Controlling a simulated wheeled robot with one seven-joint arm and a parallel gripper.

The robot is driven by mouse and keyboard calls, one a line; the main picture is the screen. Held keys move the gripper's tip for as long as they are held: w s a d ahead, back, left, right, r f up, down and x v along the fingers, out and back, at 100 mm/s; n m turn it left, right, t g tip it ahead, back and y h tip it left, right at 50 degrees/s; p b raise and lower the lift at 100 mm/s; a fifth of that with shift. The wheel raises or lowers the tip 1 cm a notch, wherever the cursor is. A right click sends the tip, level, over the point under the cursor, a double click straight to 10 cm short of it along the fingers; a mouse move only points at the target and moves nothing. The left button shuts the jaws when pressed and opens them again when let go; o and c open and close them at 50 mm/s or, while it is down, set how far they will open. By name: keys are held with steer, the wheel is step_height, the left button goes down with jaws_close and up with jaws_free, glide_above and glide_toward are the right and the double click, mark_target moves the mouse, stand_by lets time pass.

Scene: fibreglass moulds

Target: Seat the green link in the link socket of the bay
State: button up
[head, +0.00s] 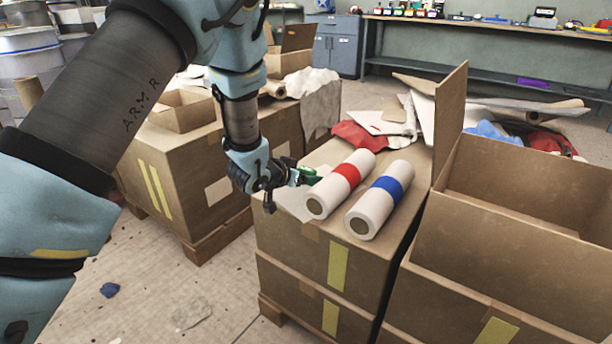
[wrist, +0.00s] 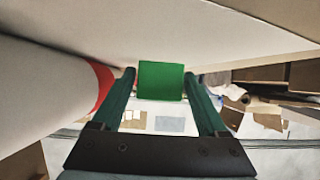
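The green link (wrist: 160,81) shows in the wrist view as a bright green block between the tips of my two dark green fingers. My gripper (wrist: 160,84) appears shut on it, with a finger against each side. In the head view my gripper (head: 306,176) is low beside the left end of the red-banded roll (head: 341,184), over the cardboard box top. The link is small there and hard to tell from the fingers. I cannot make out the bay or its link socket in either view.
A blue-banded roll (head: 380,200) lies right of the red-banded one. An open carton (head: 510,230) stands at right with a raised flap (head: 450,120). Scraps and a red cloth (head: 354,136) lie behind the rolls. Another box (head: 190,180) stands at left.

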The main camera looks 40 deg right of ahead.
steer(key=shift+o, duration=1)
